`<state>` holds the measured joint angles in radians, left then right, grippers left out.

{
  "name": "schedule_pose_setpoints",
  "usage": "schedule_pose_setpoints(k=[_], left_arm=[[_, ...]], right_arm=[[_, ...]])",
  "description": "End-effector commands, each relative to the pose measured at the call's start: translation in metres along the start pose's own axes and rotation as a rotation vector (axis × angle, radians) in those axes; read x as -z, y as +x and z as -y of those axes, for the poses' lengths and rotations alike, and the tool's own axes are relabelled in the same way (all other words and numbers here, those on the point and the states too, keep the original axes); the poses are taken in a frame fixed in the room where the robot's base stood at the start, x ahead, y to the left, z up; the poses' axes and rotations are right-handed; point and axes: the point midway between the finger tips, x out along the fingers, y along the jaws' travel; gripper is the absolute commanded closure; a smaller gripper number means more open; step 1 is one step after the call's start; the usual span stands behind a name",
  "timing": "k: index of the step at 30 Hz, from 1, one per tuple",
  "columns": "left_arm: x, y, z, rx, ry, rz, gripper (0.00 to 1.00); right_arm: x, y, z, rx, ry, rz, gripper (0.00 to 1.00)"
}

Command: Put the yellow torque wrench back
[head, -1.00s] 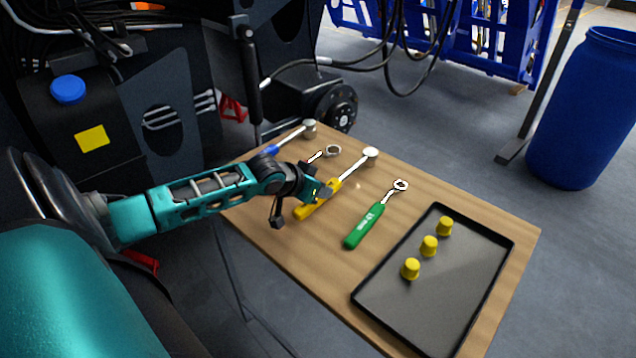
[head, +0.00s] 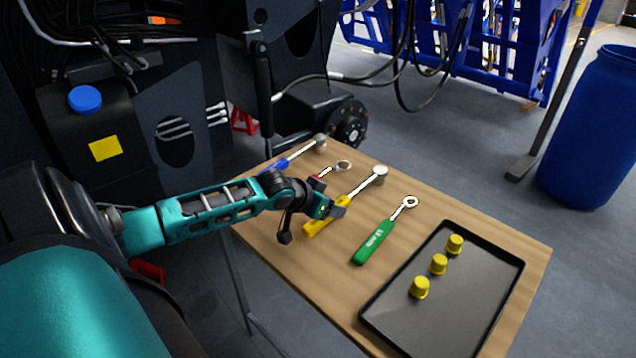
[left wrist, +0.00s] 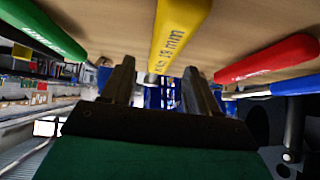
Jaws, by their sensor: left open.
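The yellow torque wrench (head: 347,205) lies on the wooden table between the red and green wrenches, its round head toward the back right. My left gripper (head: 338,211) is at its handle in the head view and hides part of it. In the left wrist view my left gripper (left wrist: 157,72) is open, its two dark fingers apart. The yellow handle (left wrist: 178,30) shows ahead of the gap between them, and nothing is gripped. My right gripper is not in view.
The green wrench (head: 376,243) lies to the right, the red wrench (head: 318,179) and blue wrench (head: 282,163) to the left. A black tray (head: 450,312) with yellow caps (head: 438,264) fills the table's right end. A blue barrel (head: 590,140) stands beyond.

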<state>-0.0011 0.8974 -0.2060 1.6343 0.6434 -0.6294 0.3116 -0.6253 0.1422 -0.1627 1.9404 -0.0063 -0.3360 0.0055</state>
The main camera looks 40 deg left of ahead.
Motion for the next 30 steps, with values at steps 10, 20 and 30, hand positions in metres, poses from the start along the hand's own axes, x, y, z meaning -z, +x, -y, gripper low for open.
schedule_pose_setpoints(k=[10,20,30], left_arm=[[0.002,-0.050,0.000,0.000,0.004,-0.001,0.40],[0.002,-0.097,0.000,0.000,0.003,-0.002,0.40],[0.002,-0.124,0.000,0.000,0.001,-0.005,0.40]], right_arm=[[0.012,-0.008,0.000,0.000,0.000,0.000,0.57],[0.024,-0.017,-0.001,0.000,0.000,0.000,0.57],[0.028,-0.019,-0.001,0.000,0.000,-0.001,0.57]])
